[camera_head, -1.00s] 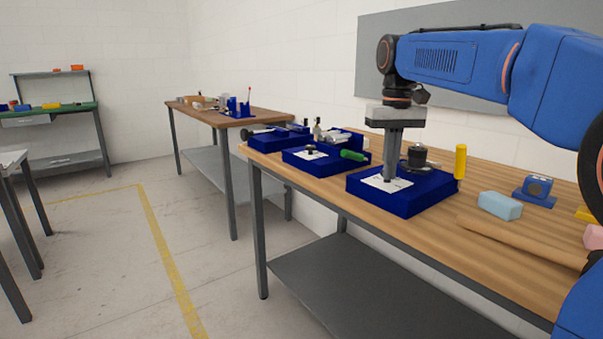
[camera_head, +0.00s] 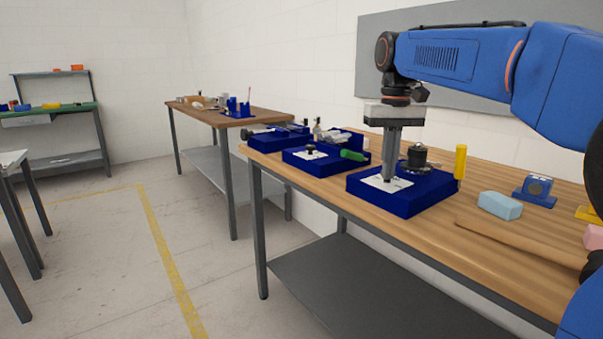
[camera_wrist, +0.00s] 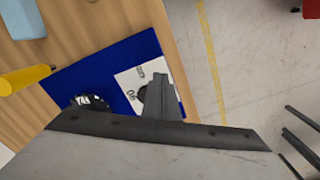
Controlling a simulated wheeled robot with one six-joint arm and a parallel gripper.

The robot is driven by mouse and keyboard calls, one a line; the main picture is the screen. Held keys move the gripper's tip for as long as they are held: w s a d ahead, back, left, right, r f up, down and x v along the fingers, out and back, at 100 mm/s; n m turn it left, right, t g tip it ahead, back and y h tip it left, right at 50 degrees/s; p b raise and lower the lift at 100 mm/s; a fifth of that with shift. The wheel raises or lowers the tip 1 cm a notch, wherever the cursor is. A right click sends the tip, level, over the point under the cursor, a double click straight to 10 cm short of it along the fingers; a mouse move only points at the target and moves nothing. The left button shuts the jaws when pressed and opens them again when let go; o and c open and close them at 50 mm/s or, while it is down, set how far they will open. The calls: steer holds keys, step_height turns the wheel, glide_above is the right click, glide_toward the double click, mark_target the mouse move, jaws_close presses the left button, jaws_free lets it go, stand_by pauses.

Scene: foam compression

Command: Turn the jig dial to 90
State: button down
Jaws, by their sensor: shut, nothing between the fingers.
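The blue jig block (camera_head: 408,203) sits near the front edge of the wooden bench, with a white dial plate (camera_head: 402,185) on top. In the wrist view the plate (camera_wrist: 126,76) carries printed marks, one of which looks like 90. My gripper (camera_head: 388,180) points straight down with its shut fingertips at the plate. In the wrist view my gripper (camera_wrist: 160,82) covers part of the plate. A dark piece, probably the dial knob (camera_wrist: 143,95), shows beside the fingers and is mostly hidden. Its pointer direction cannot be made out.
A black round part (camera_head: 417,155) stands on the block behind my gripper. A yellow cylinder (camera_head: 461,161) is upright to its right. A light blue block (camera_head: 499,205), a blue holder (camera_head: 535,191) and a wooden handle (camera_head: 510,240) lie farther right. Another blue fixture (camera_head: 318,165) is at left.

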steer(key=shift+r, duration=2.8)
steer(key=shift+w+d+f, duration=0.15)
steer(key=shift+d+f, duration=0.35)
steer(key=shift+f, duration=0.5)
steer(key=shift+w+d+f, duration=0.15)
steer(key=shift+d+f, duration=0.35)
steer(key=shift+f, duration=0.55)
steer(key=shift+w+d+f, duration=0.15)
steer(key=shift+d+f, duration=0.35)
steer(key=shift+f, duration=0.5)
steer(key=shift+s+a, duration=0.15)
steer(key=shift+a, duration=0.6)
steer(key=shift+a, duration=0.6)
steer(key=shift+s+a+r, duration=0.1)
steer(key=shift+s+a, duration=0.05)
steer(key=shift+s, duration=0.2)
steer(key=shift+r, duration=2.95)
